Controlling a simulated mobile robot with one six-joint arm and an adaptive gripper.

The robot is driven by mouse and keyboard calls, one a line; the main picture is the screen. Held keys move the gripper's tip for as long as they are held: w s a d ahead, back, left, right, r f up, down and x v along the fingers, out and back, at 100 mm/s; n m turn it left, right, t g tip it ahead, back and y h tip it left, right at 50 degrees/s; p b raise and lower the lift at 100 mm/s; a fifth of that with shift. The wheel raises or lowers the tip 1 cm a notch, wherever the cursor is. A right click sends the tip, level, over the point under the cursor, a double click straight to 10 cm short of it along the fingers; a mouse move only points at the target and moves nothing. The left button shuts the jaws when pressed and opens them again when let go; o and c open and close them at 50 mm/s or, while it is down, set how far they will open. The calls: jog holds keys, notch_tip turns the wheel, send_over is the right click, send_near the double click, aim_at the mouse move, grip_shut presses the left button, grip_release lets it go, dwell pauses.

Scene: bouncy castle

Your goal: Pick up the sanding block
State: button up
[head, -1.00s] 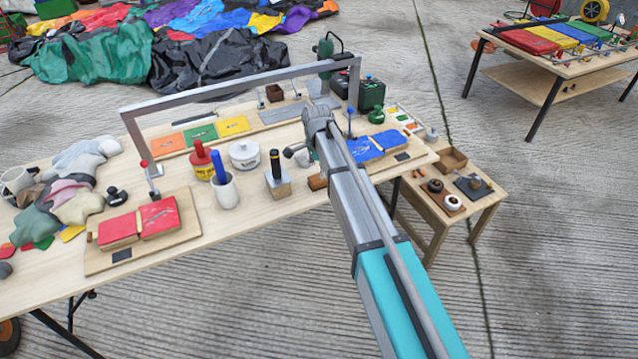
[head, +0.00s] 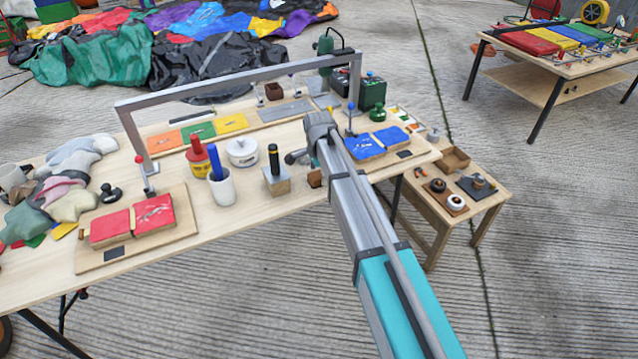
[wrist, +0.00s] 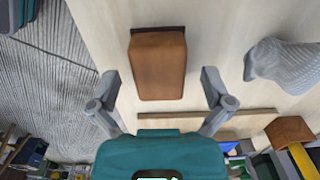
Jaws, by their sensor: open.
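The sanding block looks like a brown, rounded rectangular block (wrist: 158,66) lying on the pale wooden tabletop in the wrist view. A dark strip shows along its far edge. In the head view a small brown block (head: 315,179) sits near the table's front edge, partly hidden by my arm. My gripper (wrist: 160,80) is open, with one finger on each side of the block in the picture. There is a visible gap on both sides, and nothing is held. How high the fingers are above the table is hard to tell. In the head view my arm mostly hides the gripper.
A block with a black-handled tool (head: 276,180) and a white cup with a blue handle (head: 221,187) stand left of my arm. A grey rounded object (wrist: 283,66) lies right of the gripper. A metal frame (head: 240,84) arches over the table (head: 235,222).

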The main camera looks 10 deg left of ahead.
jog(key=shift+f, duration=0.4)
dwell(0.3)
jog(key=c, duration=1.2)
